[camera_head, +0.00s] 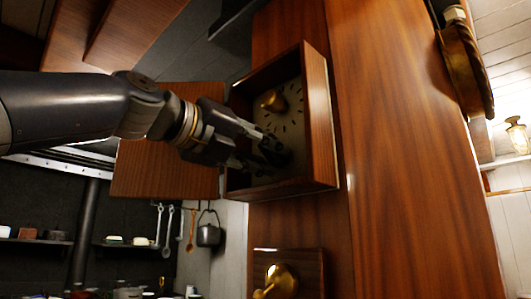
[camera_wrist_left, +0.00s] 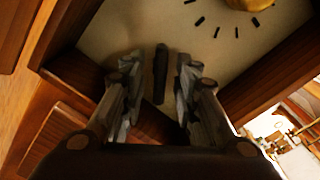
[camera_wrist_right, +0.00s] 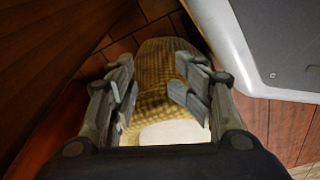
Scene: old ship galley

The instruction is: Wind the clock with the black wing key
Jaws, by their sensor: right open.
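The clock is an open wooden case (camera_head: 320,120) on a wood panel, with its door (camera_head: 150,160) swung out to the left. Its pale dial (camera_head: 290,88) has black marks and a brass boss (camera_head: 272,100) at the middle. My left gripper (camera_head: 272,150) reaches into the lower part of the case. In the left wrist view a dark upright piece, which looks like the black wing key (camera_wrist_left: 160,75), stands between the open fingers with a gap on each side. The head view hides the key behind the gripper. My right gripper (camera_wrist_right: 150,95) is open and empty, outside the head view.
A brass fitting (camera_head: 280,280) on a wooden plate is below the case. A pot (camera_head: 208,233) and utensils hang at the lower left. In the right wrist view, a yellowish checked thing (camera_wrist_right: 158,62) lies beyond the fingers. The case walls stand close around the left gripper.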

